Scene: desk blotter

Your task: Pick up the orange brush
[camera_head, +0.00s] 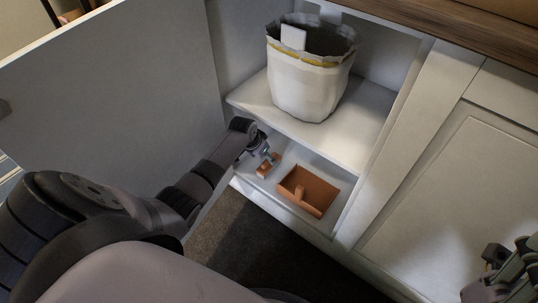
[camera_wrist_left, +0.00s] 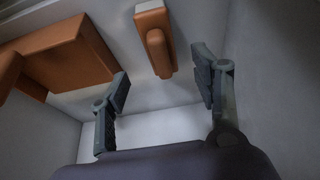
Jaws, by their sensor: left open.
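The orange brush (camera_head: 268,165) lies on the lower floor of the open cabinet, just left of an orange dustpan (camera_head: 312,186). In the left wrist view the brush (camera_wrist_left: 155,42) is at top centre, with a whitish end at its top. My left gripper (camera_head: 264,155) reaches into the cabinet at the brush. In the left wrist view my left gripper (camera_wrist_left: 160,83) is open, with its fingers spread and the brush showing in line with the gap between them. Nothing is between the pads. My right gripper (camera_head: 507,270) is partly in view at the lower right, away from the brush.
A white bin (camera_head: 310,85) with a bag stands on the shelf (camera_head: 255,105) above. The open cabinet door (camera_head: 120,90) is at the left. The dustpan (camera_wrist_left: 75,55) is close to the left finger in the wrist view. A closed door panel (camera_head: 460,180) is at the right.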

